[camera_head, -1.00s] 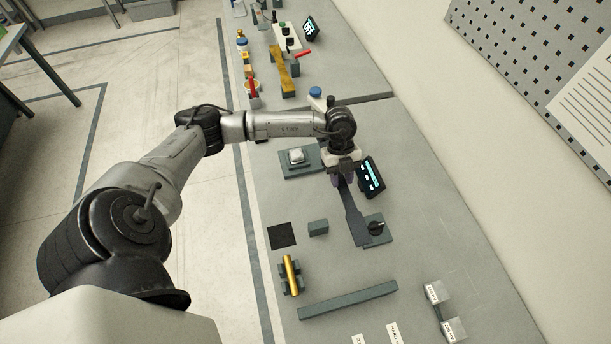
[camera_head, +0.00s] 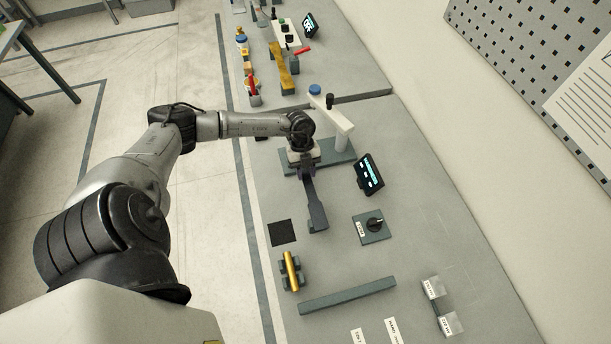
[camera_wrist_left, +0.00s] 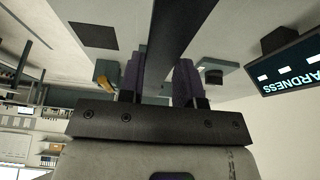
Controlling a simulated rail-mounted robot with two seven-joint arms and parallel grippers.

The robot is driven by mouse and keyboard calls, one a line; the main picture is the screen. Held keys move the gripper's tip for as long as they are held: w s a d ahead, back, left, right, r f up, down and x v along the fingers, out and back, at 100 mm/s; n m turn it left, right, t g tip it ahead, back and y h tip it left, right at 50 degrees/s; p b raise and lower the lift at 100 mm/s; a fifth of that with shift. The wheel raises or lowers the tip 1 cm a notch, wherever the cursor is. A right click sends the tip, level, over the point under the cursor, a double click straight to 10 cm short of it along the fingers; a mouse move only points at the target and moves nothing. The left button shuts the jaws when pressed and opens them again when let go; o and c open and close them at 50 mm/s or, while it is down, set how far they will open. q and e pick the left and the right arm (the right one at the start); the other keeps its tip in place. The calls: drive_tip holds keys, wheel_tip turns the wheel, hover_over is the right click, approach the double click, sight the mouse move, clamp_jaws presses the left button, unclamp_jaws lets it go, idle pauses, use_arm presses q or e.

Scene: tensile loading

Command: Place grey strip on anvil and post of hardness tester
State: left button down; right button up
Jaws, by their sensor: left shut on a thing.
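My left gripper (camera_head: 306,174) is shut on the grey strip (camera_head: 315,205), a long dark bar with a wider far end. In the left wrist view the strip (camera_wrist_left: 180,35) runs away between the purple fingers (camera_wrist_left: 160,82). The hardness tester (camera_head: 342,138) has a pale column and arm on a dark base. My gripper is over the left part of that base and hides the anvil. The strip's wide end is over the spot where the small post block stood, and hides it. I cannot tell whether the strip touches either. My right gripper is out of view.
The tester's display (camera_head: 369,174) stands right of the strip, with a knob box (camera_head: 371,227) below it. A black square (camera_head: 282,233), a brass cylinder (camera_head: 291,271) on supports and a long grey bar (camera_head: 348,295) lie nearer.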

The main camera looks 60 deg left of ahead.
sight(305, 174)
use_arm(q)
drive_tip(key=shift+d+f, duration=0.1)
drive_tip(key=shift+f, duration=1.35)
drive_tip(key=shift+f, duration=0.1)
drive_tip(key=c, duration=0.8)
unclamp_jaws()
drive_tip(key=shift+f, duration=0.1)
